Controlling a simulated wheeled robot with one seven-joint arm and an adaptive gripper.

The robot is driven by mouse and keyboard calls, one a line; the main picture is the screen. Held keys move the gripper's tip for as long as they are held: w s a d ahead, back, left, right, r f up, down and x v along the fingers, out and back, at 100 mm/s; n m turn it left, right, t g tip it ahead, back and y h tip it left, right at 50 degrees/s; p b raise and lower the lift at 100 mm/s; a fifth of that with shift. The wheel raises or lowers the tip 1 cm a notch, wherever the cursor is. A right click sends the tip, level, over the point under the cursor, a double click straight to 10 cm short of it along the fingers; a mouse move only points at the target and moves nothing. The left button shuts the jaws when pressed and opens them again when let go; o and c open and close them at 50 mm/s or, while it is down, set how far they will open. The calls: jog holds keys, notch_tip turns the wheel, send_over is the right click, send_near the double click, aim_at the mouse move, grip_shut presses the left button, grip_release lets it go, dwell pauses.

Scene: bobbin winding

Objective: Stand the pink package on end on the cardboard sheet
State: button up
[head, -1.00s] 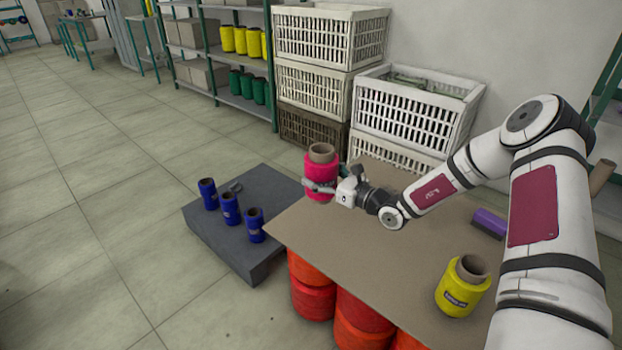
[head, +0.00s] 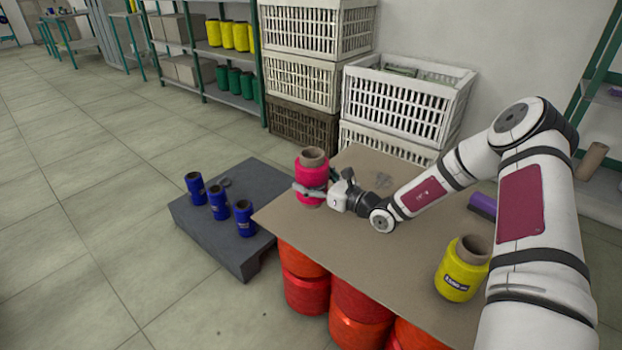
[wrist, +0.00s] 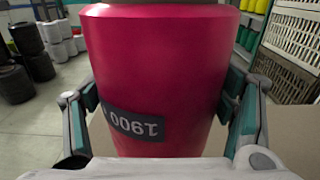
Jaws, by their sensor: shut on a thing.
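The pink package (head: 312,179), a pink spool with a brown cardboard core showing at its top, is upright at the far left part of the cardboard sheet (head: 330,235). My gripper (head: 309,191) is shut on it from the right side, with one finger on each side. In the wrist view the pink package (wrist: 155,75) fills the middle between both fingers, with a dark label reading 1900 upside down. Its lower end is low over the sheet; I cannot tell whether it touches.
A yellow spool (head: 457,281) stands at the sheet's front right, and a purple thing (head: 483,205) lies near its right edge. Orange-red spools (head: 306,292) are under the sheet. A grey platform (head: 225,246) with blue spools is to the left. Crates (head: 408,104) stand behind.

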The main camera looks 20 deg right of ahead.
dwell(0.7)
jog(key=shift+f+b, duration=1)
jog(key=shift+f, duration=1.4)
jog(key=o, duration=1.5)
jog(key=shift+c, duration=0.2)
jog(key=shift+s, duration=0.1)
jog(key=shift+d, duration=0.1)
